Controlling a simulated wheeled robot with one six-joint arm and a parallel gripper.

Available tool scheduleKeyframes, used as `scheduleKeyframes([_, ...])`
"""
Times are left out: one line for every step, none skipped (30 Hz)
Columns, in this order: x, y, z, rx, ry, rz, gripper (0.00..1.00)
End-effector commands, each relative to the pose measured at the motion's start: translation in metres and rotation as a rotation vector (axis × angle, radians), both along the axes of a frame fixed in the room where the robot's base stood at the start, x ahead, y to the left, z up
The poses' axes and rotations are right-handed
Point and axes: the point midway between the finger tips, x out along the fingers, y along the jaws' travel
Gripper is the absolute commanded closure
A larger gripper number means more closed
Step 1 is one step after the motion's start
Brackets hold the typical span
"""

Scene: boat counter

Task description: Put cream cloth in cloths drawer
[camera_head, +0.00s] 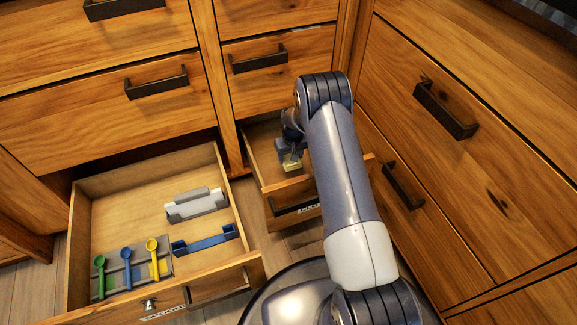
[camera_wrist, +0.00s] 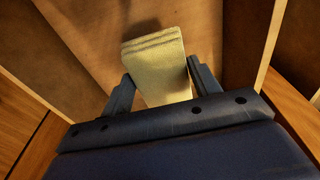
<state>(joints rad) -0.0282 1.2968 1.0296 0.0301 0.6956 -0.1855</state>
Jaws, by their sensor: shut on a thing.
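The cream cloth (camera_wrist: 160,75) is a folded, pale yellow-cream block between the two fingers of my gripper (camera_wrist: 158,84) in the wrist view. In the head view the cloth (camera_head: 292,161) shows small below my gripper (camera_head: 291,152), inside a small open drawer (camera_head: 259,161) in the middle. The drawer's front has a dark handle and a label too small to read. My gripper is shut on the cloth. Wooden drawer walls lie around it in the wrist view. My arm hides the drawer's right part. I cannot tell whether the cloth touches the drawer floor.
A larger open drawer (camera_head: 83,247) at left holds green, blue and yellow spoons (camera_head: 127,264) in a grey rack, a blue holder (camera_head: 205,240) and a light grey holder (camera_head: 196,204). Closed drawers with dark handles surround both. The small drawer's walls stand close around my gripper.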

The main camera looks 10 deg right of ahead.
Motion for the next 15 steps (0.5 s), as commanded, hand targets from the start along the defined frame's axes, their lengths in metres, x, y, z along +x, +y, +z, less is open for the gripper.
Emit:
scheduleKeyframes([0.002, 0.0, -0.006, 0.0, 0.0, 0.002, 0.6])
scheduleKeyframes([0.003, 0.001, -0.007, 0.001, 0.0, 0.003, 0.6])
scheduleKeyframes([0.003, 0.001, -0.008, 0.0, 0.0, 0.004, 0.6])
scheduleKeyframes([0.004, 0.001, -0.01, 0.0, 0.0, 0.005, 0.6])
scheduleKeyframes([0.004, 0.001, -0.013, 0.0, 0.0, 0.005, 0.6])
scheduleKeyframes([0.004, 0.001, -0.018, 0.0, 0.001, 0.005, 0.6])
scheduleKeyframes([0.003, 0.001, -0.022, 0.0, 0.002, 0.005, 0.6])
scheduleKeyframes([0.003, 0.001, -0.028, 0.001, 0.003, 0.005, 0.6])
scheduleKeyframes([0.003, 0.001, -0.035, 0.0, 0.003, 0.005, 0.6])
scheduleKeyframes([0.003, 0.001, -0.04, 0.0, 0.002, 0.005, 0.6])
scheduleKeyframes([0.003, 0.001, -0.046, 0.0, 0.002, 0.005, 0.6])
scheduleKeyframes([0.003, 0.001, -0.052, 0.0, 0.001, 0.005, 0.6])
scheduleKeyframes([0.003, 0.001, -0.055, 0.0, 0.001, 0.005, 0.6])
scheduleKeyframes([0.004, 0.001, -0.058, 0.0, 0.0, 0.005, 0.6])
scheduleKeyframes([0.004, 0.001, -0.06, 0.0, 0.0, 0.005, 0.6])
